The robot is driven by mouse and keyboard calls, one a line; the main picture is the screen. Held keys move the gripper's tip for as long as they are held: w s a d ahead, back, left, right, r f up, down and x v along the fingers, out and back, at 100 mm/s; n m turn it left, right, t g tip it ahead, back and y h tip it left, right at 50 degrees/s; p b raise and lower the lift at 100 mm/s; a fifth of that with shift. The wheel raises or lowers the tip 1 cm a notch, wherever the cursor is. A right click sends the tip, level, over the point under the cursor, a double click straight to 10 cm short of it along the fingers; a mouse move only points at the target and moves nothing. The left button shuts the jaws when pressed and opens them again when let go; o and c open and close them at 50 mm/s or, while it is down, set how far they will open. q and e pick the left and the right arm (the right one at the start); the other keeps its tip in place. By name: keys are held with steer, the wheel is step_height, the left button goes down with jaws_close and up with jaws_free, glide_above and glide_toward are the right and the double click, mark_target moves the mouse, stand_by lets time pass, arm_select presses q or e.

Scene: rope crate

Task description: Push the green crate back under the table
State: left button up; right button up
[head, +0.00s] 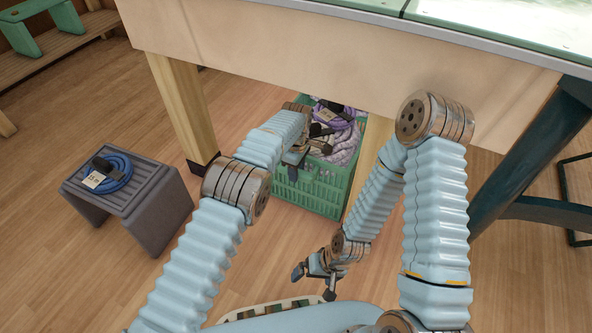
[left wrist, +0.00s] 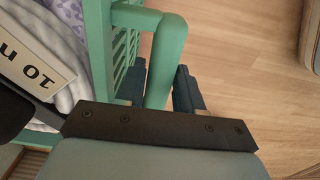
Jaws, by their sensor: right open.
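The green crate (head: 312,188) stands on the floor at the table's edge, between two wooden legs, its far part under the table (head: 330,70). It holds coiled purple and grey ropes with dark clips and tags. My left gripper (head: 294,160) is at the crate's near left side. In the left wrist view, its dark fingers (left wrist: 160,85) lie on either side of the crate's green handle bar (left wrist: 166,52), which nearly fills the gap. My right gripper (head: 314,282) is open and empty, low in front of the crate and apart from it.
A grey stool (head: 145,200) with a blue coiled rope (head: 108,172) stands at left. Table legs flank the crate, at left (head: 183,105) and right (head: 370,165). A dark teal frame (head: 535,150) stands at right. The wooden floor between stool and crate is clear.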

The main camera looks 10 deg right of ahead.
arm_select(q)
steer(key=o, duration=0.3)
